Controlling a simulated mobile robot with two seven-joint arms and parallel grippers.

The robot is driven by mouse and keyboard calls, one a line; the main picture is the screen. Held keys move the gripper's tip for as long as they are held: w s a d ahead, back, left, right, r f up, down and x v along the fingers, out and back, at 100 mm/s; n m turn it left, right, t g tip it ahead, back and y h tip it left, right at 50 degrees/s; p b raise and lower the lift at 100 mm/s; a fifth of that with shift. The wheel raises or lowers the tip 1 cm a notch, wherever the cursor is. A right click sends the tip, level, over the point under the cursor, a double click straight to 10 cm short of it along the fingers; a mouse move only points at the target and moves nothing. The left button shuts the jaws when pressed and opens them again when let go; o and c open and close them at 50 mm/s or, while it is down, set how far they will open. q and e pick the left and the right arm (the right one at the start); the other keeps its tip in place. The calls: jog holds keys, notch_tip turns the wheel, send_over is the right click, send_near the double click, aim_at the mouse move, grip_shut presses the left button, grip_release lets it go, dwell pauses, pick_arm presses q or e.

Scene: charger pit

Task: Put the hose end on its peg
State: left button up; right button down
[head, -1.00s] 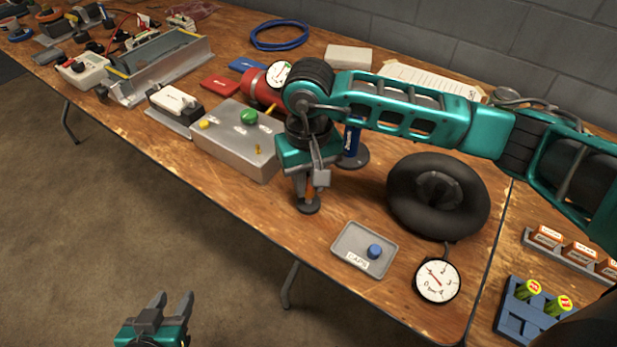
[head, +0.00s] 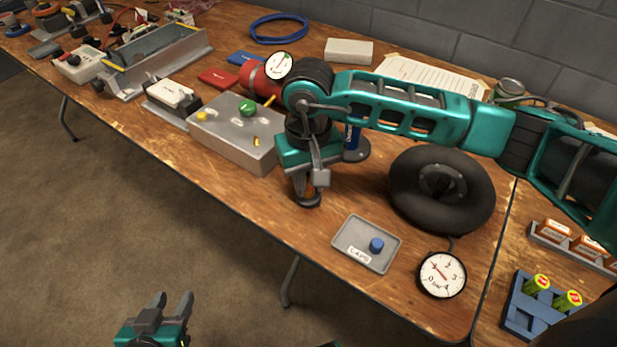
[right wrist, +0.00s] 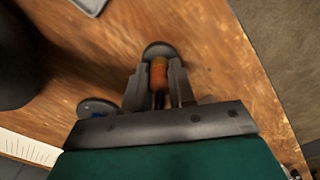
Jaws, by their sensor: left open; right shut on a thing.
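My right gripper (head: 307,194) is over the front part of the table, pointing down. In the right wrist view its fingers (right wrist: 157,85) are shut on an orange piece with a brass-coloured tip (right wrist: 158,74), which looks like the hose end. A dark round base (right wrist: 160,50) lies just beyond the tip; it shows partly below the fingers in the head view (head: 308,203). The peg itself is hidden, and I cannot tell whether the piece is around it or above it. My left gripper (head: 174,304) is open and empty, low in front of the table.
A grey tray with a blue cap (head: 352,263), a pressure gauge (head: 441,275) and a black tyre (head: 408,205) lie to the right. A grey control box (head: 222,140) stands left of my right gripper. A blue cylinder on a dark base (head: 352,137) stands behind it.

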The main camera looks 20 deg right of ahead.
aim_at(308, 175)
pick_arm(q)
jog(key=shift+f, duration=0.15)
pick_arm(e)
jog(key=shift+f, duration=0.1)
jog(key=c, duration=0.9)
grip_release()
jog(key=shift+o, duration=0.2)
jog(key=shift+r, duration=0.4)
pick_arm(q)
jog(key=shift+w+d+r+p, duration=0.1)
jog(key=shift+d+r+p, duration=0.15)
jog(key=shift+r, duration=0.35)
jog(key=shift+w+d+r+p, duration=0.1)
jog(key=shift+r+p, duration=0.25)
jog(key=shift+r, duration=0.2)
pick_arm(e)
notch_tip(308, 175, up, 12)
jog(key=shift+r, duration=0.15)
